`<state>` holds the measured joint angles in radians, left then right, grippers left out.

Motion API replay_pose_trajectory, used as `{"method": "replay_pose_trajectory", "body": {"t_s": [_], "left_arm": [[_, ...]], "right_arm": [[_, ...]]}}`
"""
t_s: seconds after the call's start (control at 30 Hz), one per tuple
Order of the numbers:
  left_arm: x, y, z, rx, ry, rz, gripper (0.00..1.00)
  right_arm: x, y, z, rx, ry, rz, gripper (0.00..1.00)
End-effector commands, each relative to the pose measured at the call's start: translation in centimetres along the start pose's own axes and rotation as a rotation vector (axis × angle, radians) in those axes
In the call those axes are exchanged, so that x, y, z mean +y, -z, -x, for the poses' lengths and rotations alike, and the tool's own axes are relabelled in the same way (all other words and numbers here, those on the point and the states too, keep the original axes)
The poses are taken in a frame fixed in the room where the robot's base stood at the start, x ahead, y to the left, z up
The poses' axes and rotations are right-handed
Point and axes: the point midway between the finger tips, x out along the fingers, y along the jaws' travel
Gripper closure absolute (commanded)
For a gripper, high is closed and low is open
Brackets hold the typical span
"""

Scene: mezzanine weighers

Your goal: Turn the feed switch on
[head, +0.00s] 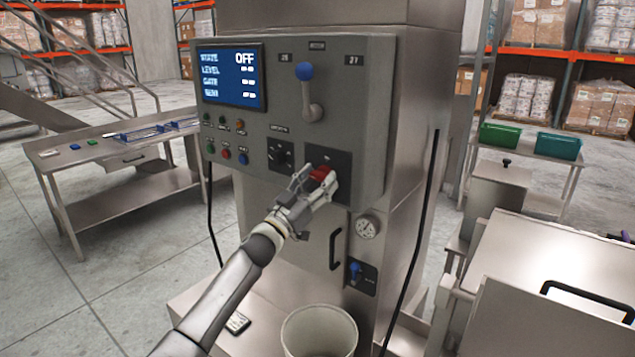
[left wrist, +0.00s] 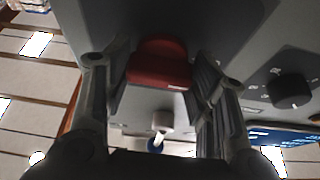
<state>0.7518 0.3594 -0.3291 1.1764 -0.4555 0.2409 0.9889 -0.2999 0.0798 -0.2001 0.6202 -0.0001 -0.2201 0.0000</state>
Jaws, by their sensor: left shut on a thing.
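The control panel (head: 365,83) is on the front of a steel machine, and its screen (head: 232,78) reads OFF on the state line. A red switch (head: 320,173) sits on a dark plate low on the panel's right side. My left gripper (head: 318,180) is at this red switch, with its fingers on either side and shut on it. In the left wrist view the red switch (left wrist: 159,65) shows between the two fingers (left wrist: 160,85). Its label is too small to read. My right gripper is in neither view.
A blue-knobbed lever (head: 306,72) and a black rotary knob (head: 279,154) are near the gripper on the panel. A round gauge (head: 367,227), a door handle (head: 335,248) and a pale bucket (head: 319,332) are below. A steel table (head: 110,150) stands left.

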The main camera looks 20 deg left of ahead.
Motion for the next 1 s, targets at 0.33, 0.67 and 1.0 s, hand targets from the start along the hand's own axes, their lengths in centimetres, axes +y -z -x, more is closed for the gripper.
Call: {"method": "replay_pose_trajectory", "body": {"t_s": [0.33, 0.67, 1.0], "left_arm": [[-0.28, -0.05, 0.03, -0.002, -0.083, -0.208, 0.72], [-0.44, 0.08, -0.01, -0.002, -0.204, -0.496, 0.72], [-0.55, 0.24, -0.08, -0.002, -0.328, -0.794, 0.72]], "right_arm": [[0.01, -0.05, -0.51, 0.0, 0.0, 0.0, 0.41], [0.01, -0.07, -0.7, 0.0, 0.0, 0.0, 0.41], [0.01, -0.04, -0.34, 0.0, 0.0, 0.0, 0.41]]}}
